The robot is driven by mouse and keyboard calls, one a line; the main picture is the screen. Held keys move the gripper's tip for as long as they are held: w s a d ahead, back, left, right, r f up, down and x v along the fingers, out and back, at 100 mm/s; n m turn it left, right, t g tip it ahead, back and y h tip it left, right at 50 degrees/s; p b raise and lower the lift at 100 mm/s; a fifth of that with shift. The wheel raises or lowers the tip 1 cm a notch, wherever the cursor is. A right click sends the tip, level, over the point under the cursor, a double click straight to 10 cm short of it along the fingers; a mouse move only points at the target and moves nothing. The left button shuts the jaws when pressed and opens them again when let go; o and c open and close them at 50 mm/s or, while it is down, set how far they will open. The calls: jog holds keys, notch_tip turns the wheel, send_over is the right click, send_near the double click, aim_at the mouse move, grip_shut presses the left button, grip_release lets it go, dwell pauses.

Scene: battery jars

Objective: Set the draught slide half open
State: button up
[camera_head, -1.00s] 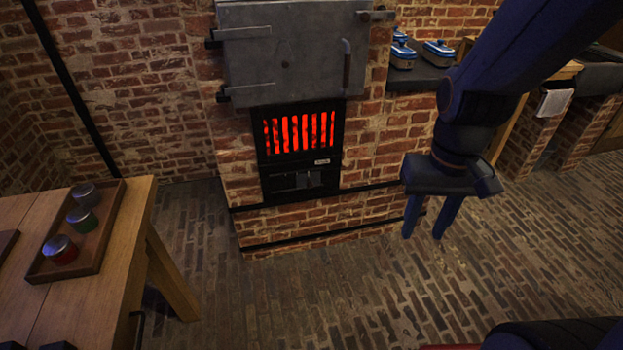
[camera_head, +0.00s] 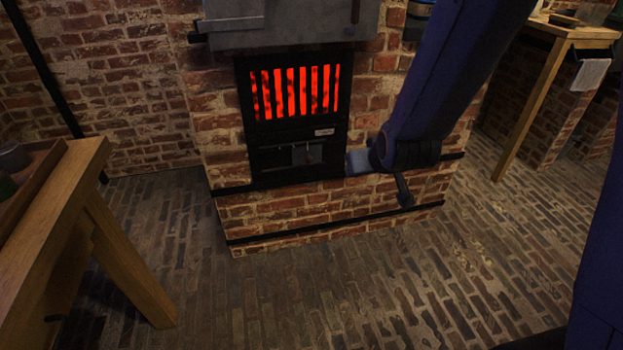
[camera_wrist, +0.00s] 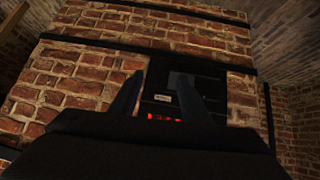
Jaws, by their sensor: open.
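The draught slide (camera_head: 308,153) is a small grey metal plate in a dark slot at the bottom of the black furnace front. How far it stands open is hard to tell. In the wrist view, which is turned over, the slide (camera_wrist: 181,81) shows between and partly behind my fingers. My gripper (camera_wrist: 161,80) is open and empty, its two fingers pointing at the furnace front. The right finger overlaps the slide in the picture; I cannot tell whether it touches. In the head view my arm reaches just right of the slide, and my fingertips cannot be made out.
The grate (camera_head: 293,93) above the slide glows red, with a small pale label plate (camera_head: 323,132) between. Dark iron bands (camera_head: 330,223) run along the brick base. A wooden table (camera_head: 60,215) stands at the left. The brick floor in front is clear.

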jog(key=w+a+f+n+t+y+b, duration=0.2)
jog(key=w+a+f+t+b, duration=0.3)
jog(key=w+f+b, duration=0.5)
jog(key=n+t+y+b, duration=0.15)
jog(key=t+b, duration=0.25)
jog(key=b, duration=0.7)
send_near(310, 163)
jog(key=w, duration=0.1)
jog(key=shift+b+x, duration=1.45)
jog(key=shift+x, duration=2.65)
jog(key=shift+s, duration=0.1)
grip_shut()
